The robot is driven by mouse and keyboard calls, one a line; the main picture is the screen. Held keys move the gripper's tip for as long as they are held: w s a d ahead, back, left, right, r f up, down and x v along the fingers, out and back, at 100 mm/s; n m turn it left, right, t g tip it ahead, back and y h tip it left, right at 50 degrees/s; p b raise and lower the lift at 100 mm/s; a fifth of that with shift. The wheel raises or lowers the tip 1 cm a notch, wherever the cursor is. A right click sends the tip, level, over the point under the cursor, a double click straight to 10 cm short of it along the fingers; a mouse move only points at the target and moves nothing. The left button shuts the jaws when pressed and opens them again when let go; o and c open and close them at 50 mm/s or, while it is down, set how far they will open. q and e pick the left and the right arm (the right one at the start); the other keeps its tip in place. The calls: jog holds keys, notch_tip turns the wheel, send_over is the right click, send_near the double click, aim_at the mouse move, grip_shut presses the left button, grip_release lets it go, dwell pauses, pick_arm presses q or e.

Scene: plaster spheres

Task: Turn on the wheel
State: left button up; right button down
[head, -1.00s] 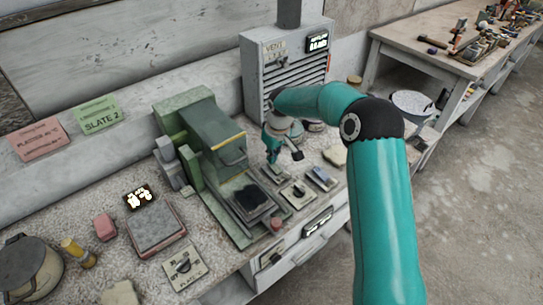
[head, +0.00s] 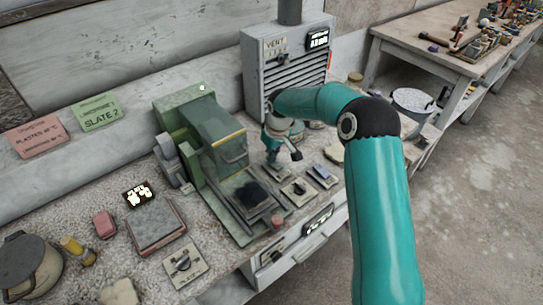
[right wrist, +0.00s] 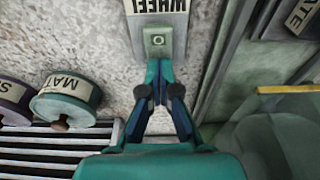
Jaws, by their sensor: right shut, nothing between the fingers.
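A bright white spot shows on top of the machine. My left gripper is not in view.
Two other switch plates (head: 299,189) (head: 325,176) lie right of the machine. The grey vent cabinet (head: 262,88) stands behind. A scale (head: 155,224) sits left of the machine.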

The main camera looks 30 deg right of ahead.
aim_at(277, 166)
jog(key=shift+s+f, duration=0.2)
jog(key=shift+s, duration=0.05)
jog(key=shift+s, duration=0.2)
jog(key=shift+s+r+b, duration=0.2)
jog(key=shift+s+b, duration=0.15)
jog(key=shift+s, duration=0.1)
jog(key=shift+r, duration=0.2)
jog(key=shift+r, duration=0.2)
jog(key=r+p, duration=0.3)
jog(key=r, duration=0.1)
jog(key=shift+s, duration=0.2)
jog(key=shift+s+d+r+b, duration=0.1)
jog(key=shift+s+r+b, duration=0.1)
jog(key=shift+r+b, duration=0.4)
notch_tip(277, 166, up, 8)
jog(key=s+b, duration=0.1)
jog(key=shift+s, duration=0.2)
